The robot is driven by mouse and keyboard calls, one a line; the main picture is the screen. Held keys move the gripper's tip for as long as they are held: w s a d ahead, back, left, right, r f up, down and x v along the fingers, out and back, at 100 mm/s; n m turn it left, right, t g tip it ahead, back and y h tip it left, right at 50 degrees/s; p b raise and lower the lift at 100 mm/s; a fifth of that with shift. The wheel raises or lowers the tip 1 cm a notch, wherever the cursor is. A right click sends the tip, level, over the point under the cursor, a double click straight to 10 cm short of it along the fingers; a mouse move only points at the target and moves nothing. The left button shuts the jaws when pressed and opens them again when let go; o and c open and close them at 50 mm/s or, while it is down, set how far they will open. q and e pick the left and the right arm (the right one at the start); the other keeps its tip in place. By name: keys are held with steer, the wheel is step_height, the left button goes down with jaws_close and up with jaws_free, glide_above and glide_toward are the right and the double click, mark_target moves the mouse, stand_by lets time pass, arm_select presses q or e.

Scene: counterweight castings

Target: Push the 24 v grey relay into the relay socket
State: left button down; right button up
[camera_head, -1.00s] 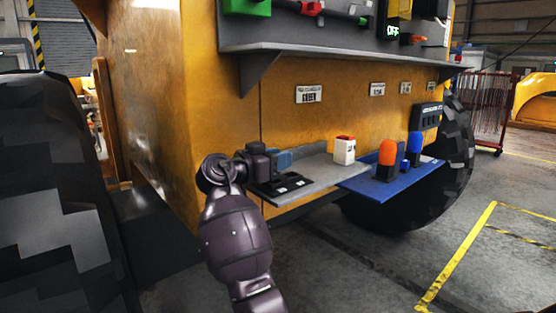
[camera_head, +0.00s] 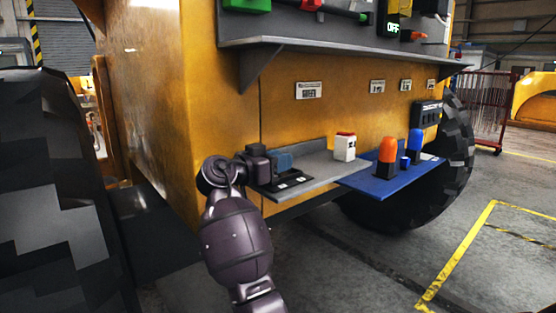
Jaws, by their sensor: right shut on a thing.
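My right gripper (camera_head: 274,163) is at the left end of a grey shelf on the yellow machine. It is shut on a small blue-grey block (camera_head: 284,161), which looks like the grey relay; its marking is too small to read. The block is low over a black base with white labels (camera_head: 290,184), which looks like the relay socket. My gripper and the block hide part of this base. I cannot tell whether the block touches it or sits in it. My left gripper is not in view.
A white block with a red top (camera_head: 345,147) stands on the grey shelf (camera_head: 322,172). A blue tray (camera_head: 381,187) to the right holds an orange-topped piece (camera_head: 387,152) and blue pieces (camera_head: 415,143). A bracketed upper shelf (camera_head: 340,51) overhangs them.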

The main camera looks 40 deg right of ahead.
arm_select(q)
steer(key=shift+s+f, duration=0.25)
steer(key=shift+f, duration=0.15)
arm_select(e)
steer(key=shift+f, duration=0.35)
arm_select(q)
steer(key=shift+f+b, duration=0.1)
steer(key=shift+b, duration=0.2)
arm_select(e)
steer(key=shift+f, duration=0.15)
steer(key=o, duration=1)
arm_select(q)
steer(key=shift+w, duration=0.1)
arm_select(e)
steer(key=shift+a, duration=0.5)
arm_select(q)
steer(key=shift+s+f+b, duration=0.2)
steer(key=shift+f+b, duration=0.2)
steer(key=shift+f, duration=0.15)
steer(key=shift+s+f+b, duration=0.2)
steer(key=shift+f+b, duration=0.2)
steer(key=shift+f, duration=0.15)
arm_select(e)
steer(key=shift+s+a, duration=0.2)
steer(key=shift+a, duration=2.3)
steer(key=shift+s+a, duration=0.2)
steer(key=shift+a, duration=2.25)
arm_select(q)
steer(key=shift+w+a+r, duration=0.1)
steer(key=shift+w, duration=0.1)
